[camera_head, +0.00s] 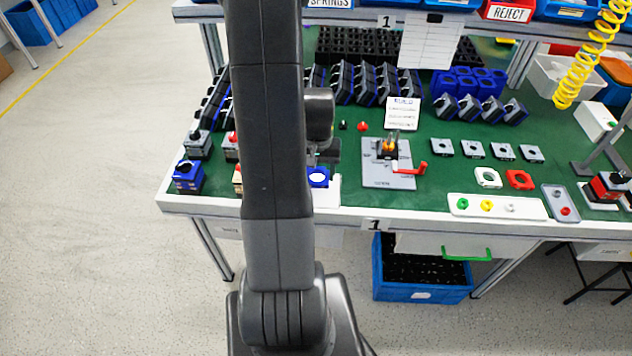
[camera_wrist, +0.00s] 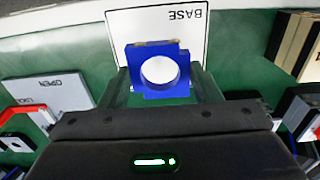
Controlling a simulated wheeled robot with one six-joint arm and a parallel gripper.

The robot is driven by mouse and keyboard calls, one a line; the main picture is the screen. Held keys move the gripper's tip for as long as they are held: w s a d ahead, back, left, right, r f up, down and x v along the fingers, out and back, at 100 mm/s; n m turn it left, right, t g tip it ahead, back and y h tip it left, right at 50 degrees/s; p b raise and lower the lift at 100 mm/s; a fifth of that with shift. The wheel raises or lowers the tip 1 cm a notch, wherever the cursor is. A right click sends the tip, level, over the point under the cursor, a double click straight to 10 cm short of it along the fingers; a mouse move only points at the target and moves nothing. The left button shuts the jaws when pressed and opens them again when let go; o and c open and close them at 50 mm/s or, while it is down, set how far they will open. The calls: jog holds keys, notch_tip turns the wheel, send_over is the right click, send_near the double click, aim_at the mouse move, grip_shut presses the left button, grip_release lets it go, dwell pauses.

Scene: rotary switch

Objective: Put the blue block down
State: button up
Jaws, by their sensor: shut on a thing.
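The blue block (camera_head: 318,177) has a large round hole through which white shows. It is near the front edge of the green bench, partly hidden by my arm in the head view. In the wrist view the blue block (camera_wrist: 133,62) sits between the two fingers of my gripper (camera_wrist: 162,90), which is shut on it. It overlaps a white card marked BASE (camera_wrist: 180,22). I cannot tell whether the block touches the card or is held just above it.
A grey fixture with a red lever (camera_head: 390,178) stands right of the block. Assembled switch boxes (camera_head: 188,177) stand to the left. A tray with coloured rings (camera_head: 497,207) lies at the front right. Racks of dark parts (camera_head: 375,83) fill the back.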

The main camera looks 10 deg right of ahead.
jog(key=shift+f, duration=2.15)
jog(key=shift+f, duration=0.1)
jog(key=o, duration=1.1)
notch_tip(320, 180, up, 12)
jog(key=shift+r, duration=0.15)
